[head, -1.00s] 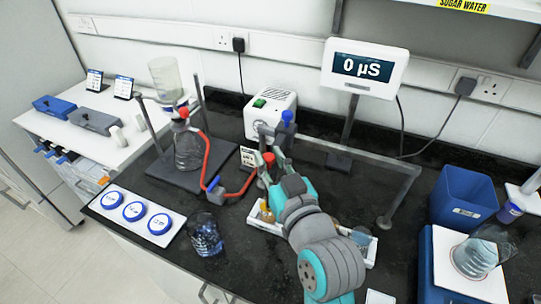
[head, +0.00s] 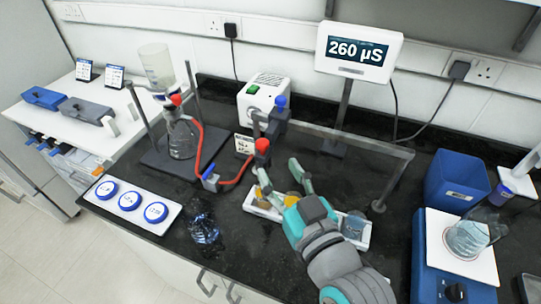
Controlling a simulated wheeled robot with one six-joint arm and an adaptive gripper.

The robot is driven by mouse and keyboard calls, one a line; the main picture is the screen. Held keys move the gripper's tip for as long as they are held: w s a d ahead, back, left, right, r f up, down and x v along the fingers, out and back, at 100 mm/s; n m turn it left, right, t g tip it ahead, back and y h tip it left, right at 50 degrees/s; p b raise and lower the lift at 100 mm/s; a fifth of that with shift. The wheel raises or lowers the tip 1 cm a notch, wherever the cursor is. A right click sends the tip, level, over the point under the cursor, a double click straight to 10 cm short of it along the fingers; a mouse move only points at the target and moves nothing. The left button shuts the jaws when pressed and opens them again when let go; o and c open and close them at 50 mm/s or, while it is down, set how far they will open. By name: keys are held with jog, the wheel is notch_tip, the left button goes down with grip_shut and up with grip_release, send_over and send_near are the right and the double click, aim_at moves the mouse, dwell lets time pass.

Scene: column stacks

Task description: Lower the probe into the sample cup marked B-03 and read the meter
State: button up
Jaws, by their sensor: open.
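The meter (head: 358,53) stands on a post at the back and reads 260 µS. A white tray (head: 362,244) holds small sample cups, among them a yellowish one (head: 292,199) and a blue-grey one (head: 353,224); my arm hides part of it. I cannot read any cup marking, so I cannot tell which is B-03. My gripper (head: 278,168) is open over the tray's left part, its fingers apart.
A stand with a flask (head: 182,138) and red tubing (head: 238,182) is left of the tray. A blue bin (head: 457,182) stands right.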

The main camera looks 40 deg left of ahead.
jog(key=shift+v, duration=2.2)
